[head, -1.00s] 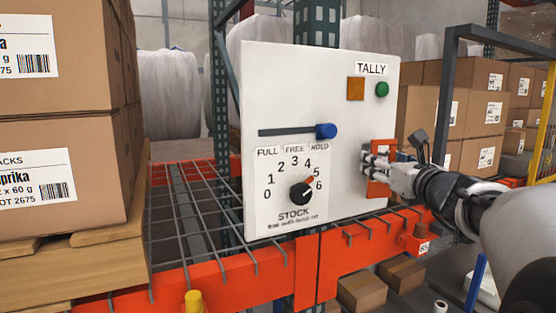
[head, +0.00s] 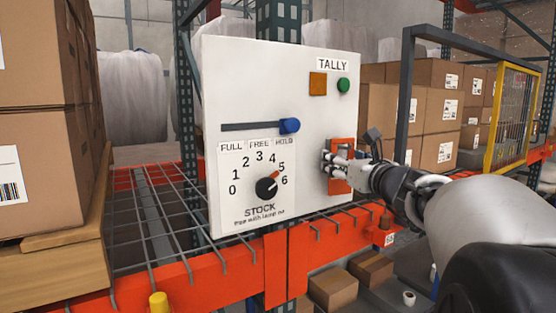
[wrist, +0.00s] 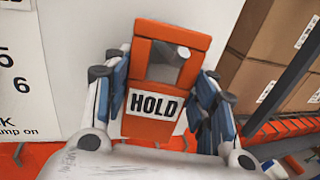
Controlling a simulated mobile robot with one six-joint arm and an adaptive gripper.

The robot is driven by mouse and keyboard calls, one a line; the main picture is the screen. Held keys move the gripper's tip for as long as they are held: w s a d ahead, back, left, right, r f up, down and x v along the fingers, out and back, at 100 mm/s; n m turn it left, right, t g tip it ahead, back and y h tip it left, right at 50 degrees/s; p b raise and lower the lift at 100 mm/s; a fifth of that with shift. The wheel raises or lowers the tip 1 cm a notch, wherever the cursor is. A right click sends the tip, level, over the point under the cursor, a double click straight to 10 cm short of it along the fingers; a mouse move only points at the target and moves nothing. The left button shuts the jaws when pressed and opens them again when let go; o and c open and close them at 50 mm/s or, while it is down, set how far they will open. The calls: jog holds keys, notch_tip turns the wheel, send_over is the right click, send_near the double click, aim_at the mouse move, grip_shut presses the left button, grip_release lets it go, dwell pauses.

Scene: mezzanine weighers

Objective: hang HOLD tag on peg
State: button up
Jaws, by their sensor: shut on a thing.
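My gripper (head: 338,165) is shut on the orange HOLD tag (head: 341,145) at the right side of a white panel (head: 300,195). In the wrist view the tag (wrist: 172,38) is upright between the fingers, with its HOLD label (wrist: 153,104) facing me and a window-like opening at its top. A grey surface shows through the opening. The tag is against or just in front of the panel; I cannot tell if it touches.
An orange beam (head: 215,272) runs below. Cartons (head: 50,125) stand left, more (head: 437,108) right behind a grey frame (head: 406,90).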

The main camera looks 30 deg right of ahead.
aim_at(332, 204)
jog(key=shift+f, duration=0.15)
jog(key=o, duration=1)
jog(key=shift+w, duration=0.2)
jog(key=shift+o, duration=0.2)
jog(key=shift+s+f+b, duration=0.1)
jog(key=shift+f+b, duration=6.1)
jog(key=shift+b, duration=0.05)
jog(key=shift+r, duration=0.1)
jog(key=s, duration=1.2)
jog(key=shift+d, duration=0.45)
